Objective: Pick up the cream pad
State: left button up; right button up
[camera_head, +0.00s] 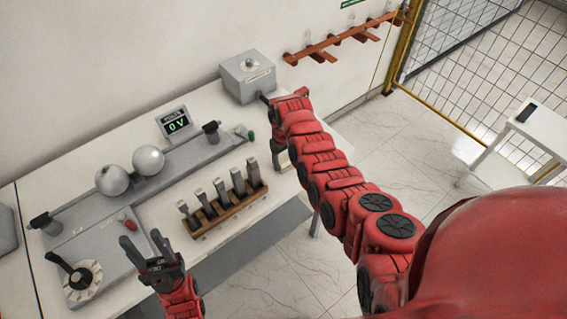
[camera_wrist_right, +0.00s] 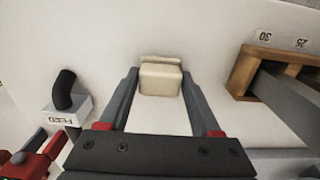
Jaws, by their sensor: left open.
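The cream pad (camera_wrist_right: 160,78), a small pale block with a raised back edge, shows in the right wrist view on the white table. My right gripper (camera_wrist_right: 160,75) is open, with one finger on each side of the pad. The gaps are narrow, and I cannot tell whether the fingers touch it. In the head view my right arm hides most of its own gripper, and I cannot make out the pad surely. My left gripper (camera_head: 146,244) is open and empty over the table's front left part.
A wooden rack (camera_head: 230,208) with several upright grey bars stands mid-table; it also shows in the right wrist view (camera_wrist_right: 243,72). A FEED block (camera_wrist_right: 68,110) with a black handle is left of the pad. A grey box (camera_head: 247,78) and a voltage display (camera_head: 174,123) stand behind.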

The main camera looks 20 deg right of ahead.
aim_at(283, 160)
jog(key=c, duration=0.7)
jog(key=shift+r, duration=0.15)
jog(key=shift+w+r+b, duration=0.1)
jog(key=shift+r+b, duration=0.3)
jog(key=shift+b, duration=0.2)
notch_tip(283, 160, up, 2)
jog(key=shift+a+r+b, duration=0.15)
jog(key=shift+b, duration=0.75)
jog(key=s, duration=0.1)
jog(key=s+a, duration=0.1)
jog(key=shift+s, duration=0.35)
jog(key=s+p, duration=0.1)
jog(key=s+r+p, duration=0.1)
jog(key=p, duration=0.1)
jog(key=shift+a+r, duration=0.25)
jog(key=shift+a, duration=0.1)
jog(key=s+a+p, duration=0.4)
jog(key=s, duration=0.6)
jog(key=shift+s, duration=0.15)
